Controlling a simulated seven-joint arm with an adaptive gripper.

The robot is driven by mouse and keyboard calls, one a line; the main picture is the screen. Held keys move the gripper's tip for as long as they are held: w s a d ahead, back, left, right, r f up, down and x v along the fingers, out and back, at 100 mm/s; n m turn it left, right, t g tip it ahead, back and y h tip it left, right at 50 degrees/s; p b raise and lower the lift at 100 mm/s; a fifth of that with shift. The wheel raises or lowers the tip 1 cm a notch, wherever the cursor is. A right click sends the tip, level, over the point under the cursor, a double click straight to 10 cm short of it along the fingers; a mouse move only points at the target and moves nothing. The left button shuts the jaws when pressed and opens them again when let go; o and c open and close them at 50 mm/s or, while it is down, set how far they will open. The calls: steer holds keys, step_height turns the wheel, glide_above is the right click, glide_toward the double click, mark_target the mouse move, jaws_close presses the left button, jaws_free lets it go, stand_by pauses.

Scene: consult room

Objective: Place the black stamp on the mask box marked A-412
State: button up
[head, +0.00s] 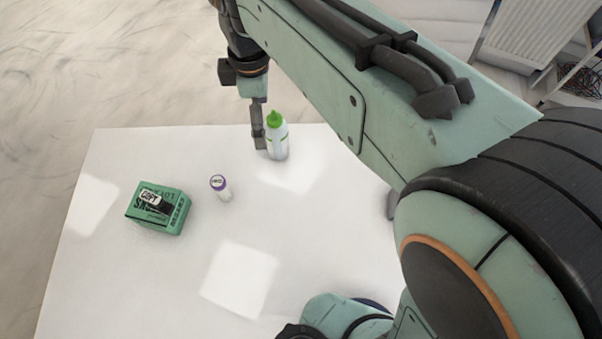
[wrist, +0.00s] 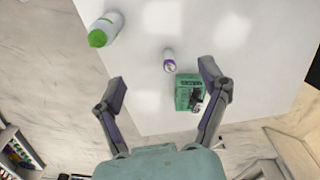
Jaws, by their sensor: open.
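A green box (head: 172,222) sits at the left of the white table; it also shows in the wrist view (wrist: 182,102). Its printing is only partly legible, and I cannot make out A-412. The black stamp (head: 164,207), with a white label reading COPY, lies on top of the box; in the wrist view it is a small dark shape (wrist: 196,97). My gripper (head: 259,140) is open and empty near the table's far edge, beside the green-capped bottle and apart from the box. Its two spread fingers show in the wrist view (wrist: 163,85), the right one near the box in the picture.
A white bottle with a green cap (head: 277,140) stands near the far edge, next to my gripper in the head view. A small white vial with a purple top (head: 221,188) stands between bottle and box. The white table's (head: 150,290) near left part is clear.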

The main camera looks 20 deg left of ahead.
steer(key=d+m, duration=0.7)
steer(key=d, duration=0.4)
steer(key=s+d+f+m, duration=0.4)
steer(key=s+d+m, duration=0.6)
steer(key=d+m, duration=0.4)
steer(key=shift+m+y, duration=0.3)
steer(key=shift+m, duration=0.1)
